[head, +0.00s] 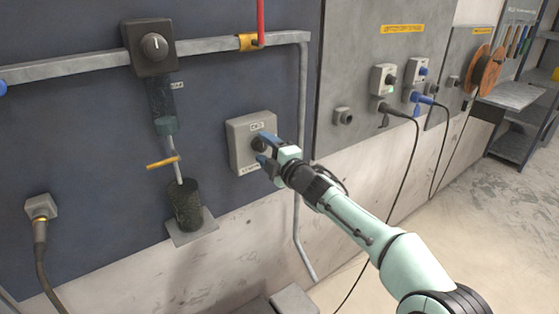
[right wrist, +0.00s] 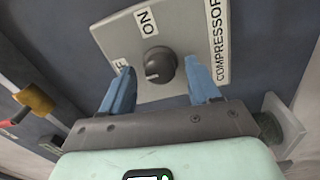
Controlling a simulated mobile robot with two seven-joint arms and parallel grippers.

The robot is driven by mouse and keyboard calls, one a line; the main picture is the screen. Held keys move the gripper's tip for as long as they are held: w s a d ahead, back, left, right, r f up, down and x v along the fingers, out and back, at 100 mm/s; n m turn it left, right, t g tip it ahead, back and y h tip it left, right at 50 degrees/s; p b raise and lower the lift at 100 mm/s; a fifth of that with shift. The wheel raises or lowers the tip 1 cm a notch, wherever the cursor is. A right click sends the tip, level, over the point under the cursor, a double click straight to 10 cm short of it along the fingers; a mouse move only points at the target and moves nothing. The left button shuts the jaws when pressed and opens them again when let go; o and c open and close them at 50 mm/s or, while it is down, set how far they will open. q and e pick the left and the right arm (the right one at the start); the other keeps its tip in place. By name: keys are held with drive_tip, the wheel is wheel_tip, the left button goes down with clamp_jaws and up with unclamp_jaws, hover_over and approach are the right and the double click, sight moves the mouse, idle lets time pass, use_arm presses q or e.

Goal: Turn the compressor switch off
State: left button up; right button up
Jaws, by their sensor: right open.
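The compressor switch is a dark round knob (right wrist: 160,65) on a grey box (head: 238,148), mounted on the dark blue wall panel. The right wrist view shows labels reading "ON" and "COMPRESSOR", and a third label partly hidden behind a finger. A light mark on the knob sits at its lower left in that view. My right gripper (right wrist: 161,82) is open, its blue fingers on either side of the knob with visible gaps. In the head view my right gripper (head: 264,150) is in front of the box and partly covers the knob. My left gripper is not in view.
A grey pipe (head: 305,110) runs down just right of the box. Left are a dark dial unit (head: 150,46) and a yellow-handled valve (head: 163,162). Sockets with cables (head: 383,78) and an orange reel (head: 486,72) are farther right. The floor at right is clear.

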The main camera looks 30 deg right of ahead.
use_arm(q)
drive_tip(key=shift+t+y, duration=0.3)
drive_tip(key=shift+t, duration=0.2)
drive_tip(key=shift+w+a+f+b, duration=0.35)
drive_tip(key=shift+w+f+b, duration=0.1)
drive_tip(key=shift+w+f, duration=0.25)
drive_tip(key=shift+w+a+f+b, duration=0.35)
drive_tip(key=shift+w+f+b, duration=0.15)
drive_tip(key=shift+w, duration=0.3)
use_arm(e)
drive_tip(key=s+d, duration=0.1)
drive_tip(key=s, duration=1.1)
drive_tip(key=shift+s+d+f, duration=0.2)
drive_tip(key=shift+s+d, duration=0.1)
drive_tip(key=shift+d, duration=0.05)
